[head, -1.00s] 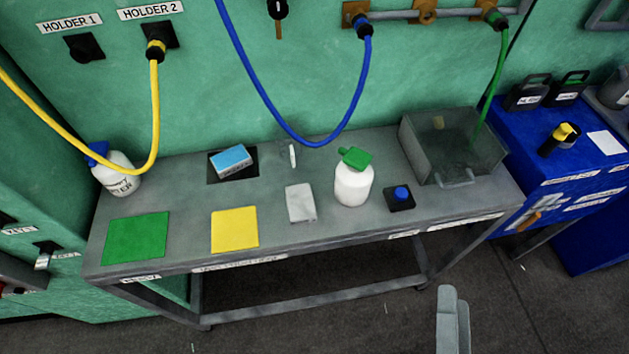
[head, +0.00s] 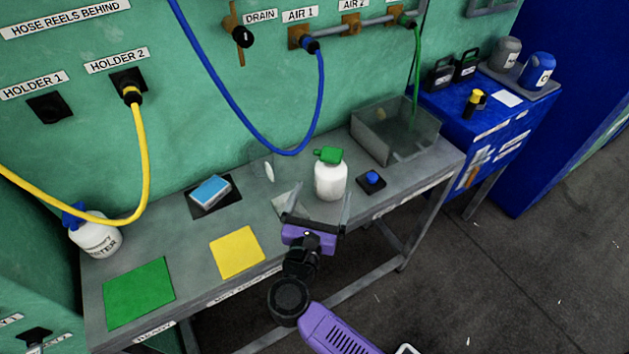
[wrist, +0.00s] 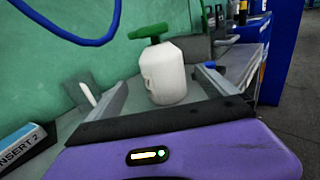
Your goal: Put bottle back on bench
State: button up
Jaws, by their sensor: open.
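A white bottle (head: 330,182) with a green spray-type cap stands upright on the grey bench (head: 210,272), right of its middle. It also shows in the wrist view (wrist: 166,72), straight ahead of my jaws. My gripper (head: 323,194) is open and empty, at the bench's front edge, with its fingers pointing toward the bottle. In the wrist view the bottle shows between the two fingers (wrist: 162,82), with a visible gap on each side. I cannot tell how far the bottle is beyond the fingertips. A second white bottle (head: 98,238) with a blue top stands at the bench's left end.
Green (head: 140,293) and yellow (head: 237,252) squares and a blue-topped block (head: 211,190) lie to the left. A small black block with a blue knob (head: 371,180) sits right of the bottle, before a metal bin (head: 395,130). Blue (head: 319,100) and yellow hoses (head: 146,160) hang behind.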

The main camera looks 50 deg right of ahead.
aim_at(327, 184)
jog(key=shift+x, duration=0.9)
jog(key=p+x, duration=0.1)
jog(key=x, duration=0.1)
jog(key=r+p+x, duration=0.1)
jog(key=x, duration=0.1)
jog(key=shift+s+d, duration=0.1)
jog(key=shift+d, duration=0.15)
jog(key=shift+w+d+f, duration=0.1)
jog(key=shift+w+d, duration=0.2)
jog(key=shift+d, duration=0.25)
jog(key=shift+c, duration=0.5)
jog(key=c, duration=2)
notch_tip(327, 184, up, 20)
jog(key=shift+a+r+p, duration=0.1)
jog(key=shift+p, duration=0.65)
